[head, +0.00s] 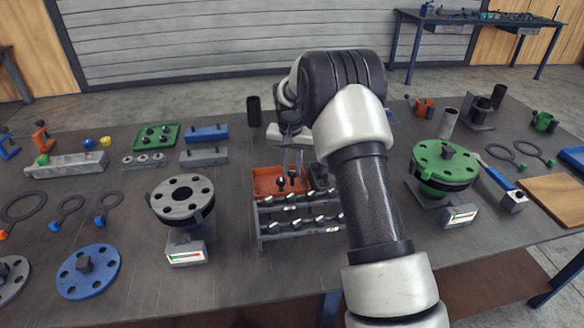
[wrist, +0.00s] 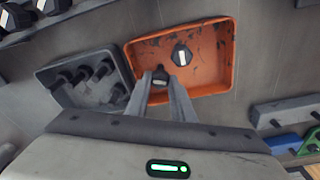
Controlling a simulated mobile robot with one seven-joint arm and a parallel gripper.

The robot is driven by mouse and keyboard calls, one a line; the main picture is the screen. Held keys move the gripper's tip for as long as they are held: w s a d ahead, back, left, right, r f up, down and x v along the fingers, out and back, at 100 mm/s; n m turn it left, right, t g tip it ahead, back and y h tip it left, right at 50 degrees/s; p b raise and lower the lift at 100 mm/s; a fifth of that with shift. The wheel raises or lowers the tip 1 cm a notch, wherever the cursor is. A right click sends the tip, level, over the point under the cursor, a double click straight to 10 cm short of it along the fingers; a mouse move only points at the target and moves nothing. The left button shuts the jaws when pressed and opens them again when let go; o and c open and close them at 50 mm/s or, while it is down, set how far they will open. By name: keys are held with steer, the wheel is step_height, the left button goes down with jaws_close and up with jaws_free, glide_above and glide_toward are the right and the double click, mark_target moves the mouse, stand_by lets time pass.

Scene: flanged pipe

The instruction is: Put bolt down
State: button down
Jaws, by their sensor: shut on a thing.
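My gripper (wrist: 160,86) is shut on a dark bolt (wrist: 160,74), whose hex head shows between the fingertips. It points down over the orange tray (wrist: 215,42), near the tray's edge beside the grey bin. Another bolt (wrist: 181,55) is in the orange tray, with its pale-marked head facing the wrist camera. I cannot tell whether the held bolt touches the tray floor.
A grey bin (wrist: 92,102) with several dark bolts adjoins the orange tray. A rack (head: 300,224) holding several bolts stands in front of it. A grey flanged pipe (head: 182,198) is to the left and a green flange (head: 445,162) to the right. A blue flange (head: 88,272) lies front left.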

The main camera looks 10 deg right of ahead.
steer(key=c, duration=2)
jaws_free()
steer(key=shift+f, duration=0.15)
steer(key=o, duration=0.5)
steer(key=shift+c, duration=0.2)
